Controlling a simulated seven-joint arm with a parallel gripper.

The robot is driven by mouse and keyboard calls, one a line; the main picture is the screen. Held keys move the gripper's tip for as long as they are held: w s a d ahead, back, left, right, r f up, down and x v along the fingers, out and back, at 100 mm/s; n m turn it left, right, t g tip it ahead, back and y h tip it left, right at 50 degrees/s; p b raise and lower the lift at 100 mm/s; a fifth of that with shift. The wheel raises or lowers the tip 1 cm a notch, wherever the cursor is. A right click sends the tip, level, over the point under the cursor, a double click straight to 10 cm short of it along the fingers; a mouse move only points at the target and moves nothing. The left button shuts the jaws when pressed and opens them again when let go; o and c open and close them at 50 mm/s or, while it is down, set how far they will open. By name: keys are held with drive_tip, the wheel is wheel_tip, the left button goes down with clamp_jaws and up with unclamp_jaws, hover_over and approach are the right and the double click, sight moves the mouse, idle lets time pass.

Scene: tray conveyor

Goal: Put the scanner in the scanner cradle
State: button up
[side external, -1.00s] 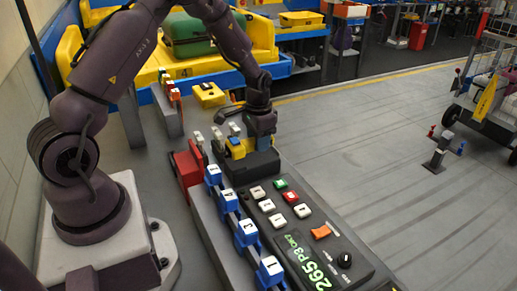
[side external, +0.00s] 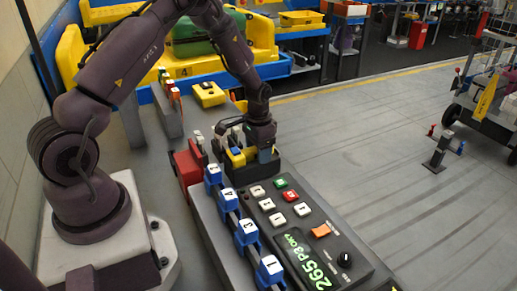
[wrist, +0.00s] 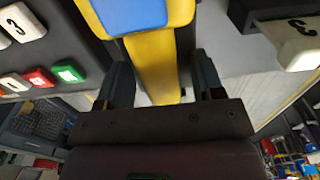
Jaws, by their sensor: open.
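The scanner, yellow with a blue top, lies at the far end of the dark console (side external: 300,215), by a black block that looks like the scanner cradle (side external: 236,177). The scanner (side external: 237,158) is partly hidden by my gripper (side external: 258,156) in the side view, and I cannot tell how it is seated. In the wrist view, my gripper (wrist: 162,85) is open, with its fingers on either side of the scanner's yellow handle (wrist: 152,62). The blue part (wrist: 130,14) is beyond the fingertips.
Blue holders with white numbered tops (side external: 246,231) line the console's left side. A red box (side external: 187,166) stands left of the block. The floor to the right is mostly open.

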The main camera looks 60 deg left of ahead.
drive_tip(key=s+d+r+t, duration=0.1)
drive_tip(key=d+r, duration=0.1)
drive_tip(key=r, duration=0.8)
drive_tip(key=s+d+r, duration=0.2)
drive_tip(key=d+r, duration=0.1)
drive_tip(key=r, duration=0.7)
drive_tip(key=s+d+r+t, duration=0.2)
drive_tip(key=s+d+r, duration=0.3)
drive_tip(key=s, duration=0.3)
drive_tip(key=s+d+r+t, duration=0.2)
drive_tip(key=s+d+r, duration=0.2)
drive_tip(key=s, duration=0.5)
drive_tip(key=shift+d+r+t, duration=0.3)
drive_tip(key=shift+d+r, duration=0.1)
drive_tip(key=shift+d, duration=0.6)
